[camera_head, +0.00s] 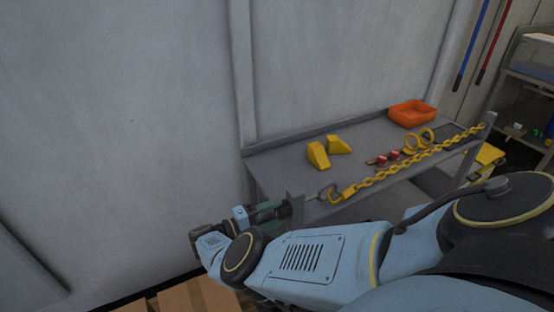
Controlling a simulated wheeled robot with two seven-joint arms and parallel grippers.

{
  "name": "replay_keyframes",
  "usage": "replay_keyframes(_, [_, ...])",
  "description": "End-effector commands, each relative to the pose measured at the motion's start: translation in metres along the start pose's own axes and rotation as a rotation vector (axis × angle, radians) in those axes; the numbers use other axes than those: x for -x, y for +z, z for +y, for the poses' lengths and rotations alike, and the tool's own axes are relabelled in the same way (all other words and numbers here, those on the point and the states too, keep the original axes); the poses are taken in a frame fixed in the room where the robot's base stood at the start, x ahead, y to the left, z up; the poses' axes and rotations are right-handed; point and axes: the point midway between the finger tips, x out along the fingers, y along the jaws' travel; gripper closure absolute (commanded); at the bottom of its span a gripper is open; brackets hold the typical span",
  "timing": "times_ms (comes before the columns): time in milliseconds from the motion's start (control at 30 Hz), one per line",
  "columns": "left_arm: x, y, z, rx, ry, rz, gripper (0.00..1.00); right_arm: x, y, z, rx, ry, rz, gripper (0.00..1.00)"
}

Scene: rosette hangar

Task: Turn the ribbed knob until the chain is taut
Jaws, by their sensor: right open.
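The yellow chain (410,163) runs along the front edge of the grey bench, from a hook (327,192) at its near left end to a post (489,121) at the right. It looks nearly straight; a slight sag is hard to judge. A dark green cylinder, seemingly the ribbed knob (266,214), sits beside a dark bracket (295,206) at the bench's left end. My right gripper (267,209) reaches it from the left, its open dark fingers apparently around the knob. Contact is unclear, and my arm hides part of it. My left gripper is not in view.
The grey bench (285,165) carries yellow wedges (329,150), red-ended pieces (388,157), yellow rings (420,138) and an orange tray (412,113). A wall stands close behind. Shelving (528,80) is at the right. Cardboard boxes (195,296) lie below my arm.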

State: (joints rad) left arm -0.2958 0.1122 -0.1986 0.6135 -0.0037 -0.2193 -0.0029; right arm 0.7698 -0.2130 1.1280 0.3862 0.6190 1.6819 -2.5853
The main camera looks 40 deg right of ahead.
Motion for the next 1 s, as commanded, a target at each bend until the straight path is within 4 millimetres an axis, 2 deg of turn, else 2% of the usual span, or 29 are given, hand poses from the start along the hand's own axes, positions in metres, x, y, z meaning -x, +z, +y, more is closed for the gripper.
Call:
replay_keyframes(233, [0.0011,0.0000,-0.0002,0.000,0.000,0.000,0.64,0.0001,-0.0002,0.0002,0.143,0.000,0.001,0.40])
replay_keyframes(500, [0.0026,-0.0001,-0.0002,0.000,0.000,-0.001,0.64,0.0000,-0.0003,0.0004,0.419,0.000,0.000,0.40])
replay_keyframes(1000, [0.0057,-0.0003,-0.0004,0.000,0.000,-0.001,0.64,-0.0038,-0.0001,0.0020,0.446,0.001,0.000,0.40])
